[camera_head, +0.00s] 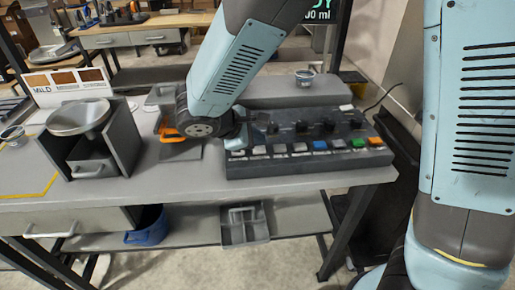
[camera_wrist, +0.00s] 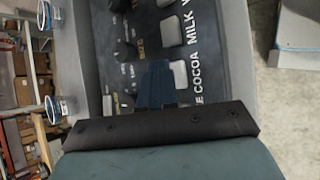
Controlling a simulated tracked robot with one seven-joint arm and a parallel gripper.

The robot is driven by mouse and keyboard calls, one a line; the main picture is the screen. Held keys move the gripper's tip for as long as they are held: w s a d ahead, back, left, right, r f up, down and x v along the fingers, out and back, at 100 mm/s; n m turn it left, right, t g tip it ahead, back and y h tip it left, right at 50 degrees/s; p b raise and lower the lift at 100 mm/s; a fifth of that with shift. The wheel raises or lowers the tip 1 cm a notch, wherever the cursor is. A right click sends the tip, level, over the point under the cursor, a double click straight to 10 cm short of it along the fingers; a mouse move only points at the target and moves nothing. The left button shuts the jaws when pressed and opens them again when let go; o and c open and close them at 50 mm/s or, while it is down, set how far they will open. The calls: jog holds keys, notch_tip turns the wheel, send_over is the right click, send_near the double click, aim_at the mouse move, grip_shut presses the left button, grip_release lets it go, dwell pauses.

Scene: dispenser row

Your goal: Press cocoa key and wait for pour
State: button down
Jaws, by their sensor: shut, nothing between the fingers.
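The dark dispenser panel (camera_head: 312,166) sits on the grey bench, with a front row of pale, blue, green and orange keys. In the wrist view, a pale grey key (camera_wrist: 181,75) lies beside the COCOA label (camera_wrist: 190,76); another key (camera_wrist: 171,31) lies beside the MILK label. My gripper (camera_wrist: 156,66) is shut and empty, its fingertips over the panel just left of the cocoa key. Contact between them cannot be told. In the head view, my gripper (camera_head: 240,138) is at the panel's left end, partly hidden by my arm. The display is mostly cut off.
Round dark knobs (camera_head: 328,124) rise behind the keys. The bench front (camera_head: 190,190) is clear.

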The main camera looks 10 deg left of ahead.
aim_at(257, 150)
jog(key=shift+f, duration=0.1)
dwell(0.3)
jog(key=shift+f, duration=0.25)
jog(key=shift+f, duration=0.45)
dwell(0.9)
dwell(0.3)
jog(key=shift+r, duration=0.9)
jog(key=shift+r, duration=2.45)
